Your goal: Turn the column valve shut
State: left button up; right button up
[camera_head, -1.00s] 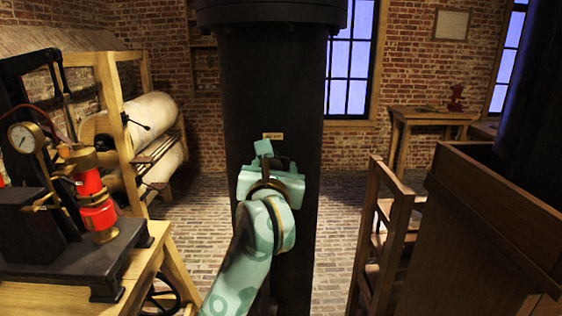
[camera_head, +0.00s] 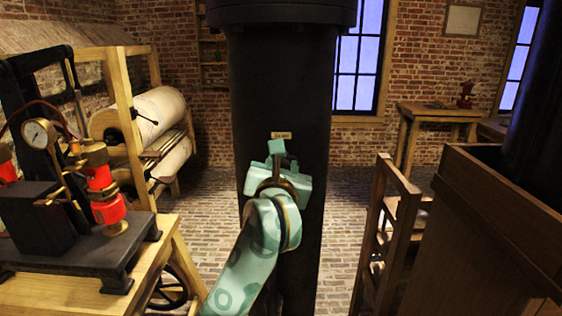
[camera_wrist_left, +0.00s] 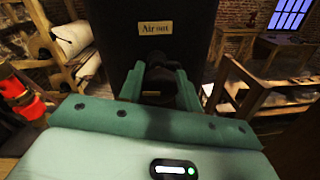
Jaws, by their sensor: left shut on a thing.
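The black column (camera_head: 283,90) stands upright in the middle of the head view, with a small label plate (camera_head: 281,135) on it. In the left wrist view that label (camera_wrist_left: 156,28) reads "Air out". The column valve's dark handle (camera_wrist_left: 160,76) sits just below the label, between the fingers of my left gripper (camera_wrist_left: 160,88). My mint-green left gripper (camera_head: 278,165) is shut on this handle, tilted against the column's front. In the head view, the gripper and wrist hide most of the valve. My right gripper is not in view.
A wooden bench with a red and brass pump (camera_head: 105,195) and gauge stands at the left. A wooden frame with paper rolls (camera_head: 155,115) is behind it. A wooden cabinet (camera_head: 490,225) and ladder-like frame (camera_head: 385,215) stand at the right. Brick floor lies open on both sides of the column.

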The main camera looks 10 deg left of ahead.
pick_arm(q)
jog(key=m+p, duration=0.6)
jog(key=p, duration=0.4)
jog(key=m+g+p, duration=0.1)
jog(key=m+p, duration=0.5)
jog(key=p, duration=0.4)
jog(key=shift+d+m+y, duration=0.1)
jog(key=shift+m+y, duration=0.2)
jog(key=shift+y, duration=0.1)
jog(key=shift+f+m+p, duration=0.1)
jog(key=shift+m+p, duration=0.45)
jog(key=shift+m, duration=0.15)
jog(key=shift+f+m+y+p, duration=0.2)
jog(key=shift+m+y+p, duration=0.1)
jog(key=shift+m, duration=0.7)
jog(key=o, duration=1)
jog(key=shift+c, duration=0.2)
jog(key=b+v, duration=0.2)
jog(key=v, duration=1.4)
jog(key=shift+s+r, duration=0.15)
